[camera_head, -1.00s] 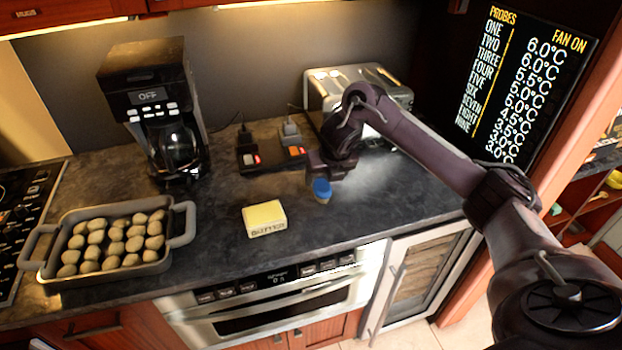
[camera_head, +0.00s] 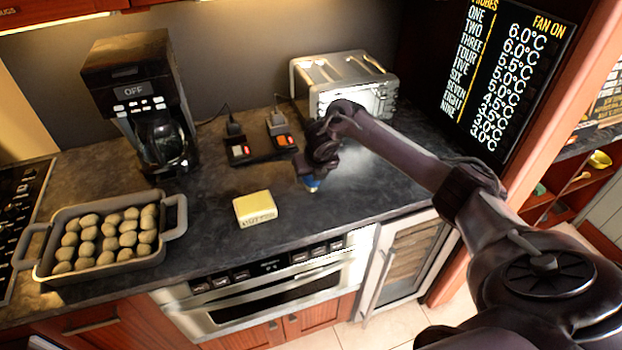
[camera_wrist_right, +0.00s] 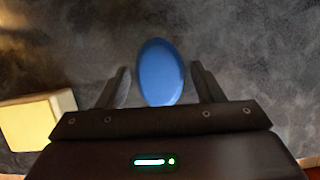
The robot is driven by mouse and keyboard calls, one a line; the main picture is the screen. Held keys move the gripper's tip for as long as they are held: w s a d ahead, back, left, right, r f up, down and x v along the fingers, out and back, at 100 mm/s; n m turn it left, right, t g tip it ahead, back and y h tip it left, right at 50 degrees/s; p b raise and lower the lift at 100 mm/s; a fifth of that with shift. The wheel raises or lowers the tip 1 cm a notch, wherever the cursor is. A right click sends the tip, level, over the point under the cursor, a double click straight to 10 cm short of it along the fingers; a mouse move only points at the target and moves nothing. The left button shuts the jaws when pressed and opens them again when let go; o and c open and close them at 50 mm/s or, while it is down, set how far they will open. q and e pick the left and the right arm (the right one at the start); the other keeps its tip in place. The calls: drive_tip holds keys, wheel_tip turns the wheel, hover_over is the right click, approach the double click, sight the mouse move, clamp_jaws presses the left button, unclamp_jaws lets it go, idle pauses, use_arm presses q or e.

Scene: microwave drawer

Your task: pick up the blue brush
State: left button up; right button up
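The blue brush (camera_head: 312,185) stands on the dark counter, with its blue top partly hidden below my right gripper in the head view. In the right wrist view the blue oval top of the brush (camera_wrist_right: 160,72) lies between the two fingers. My right gripper (camera_wrist_right: 160,88) is open, with a finger on each side of the brush and a visible gap on both sides. In the head view my right gripper (camera_head: 310,178) is directly over the brush, pointing down. My left gripper is not in view.
A yellow butter block (camera_head: 255,209) lies left of the brush. A toaster (camera_head: 345,85) and a power strip with switches (camera_head: 262,147) are behind. A coffee maker (camera_head: 140,100) and a tray of round items (camera_head: 45,262) stand left. The counter's front edge is near.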

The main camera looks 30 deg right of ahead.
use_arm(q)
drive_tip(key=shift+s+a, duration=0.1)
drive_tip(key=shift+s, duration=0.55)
use_arm(e)
drive_tip(key=c, duration=0.8)
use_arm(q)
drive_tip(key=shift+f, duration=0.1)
use_arm(e)
drive_tip(key=shift+r, duration=0.1)
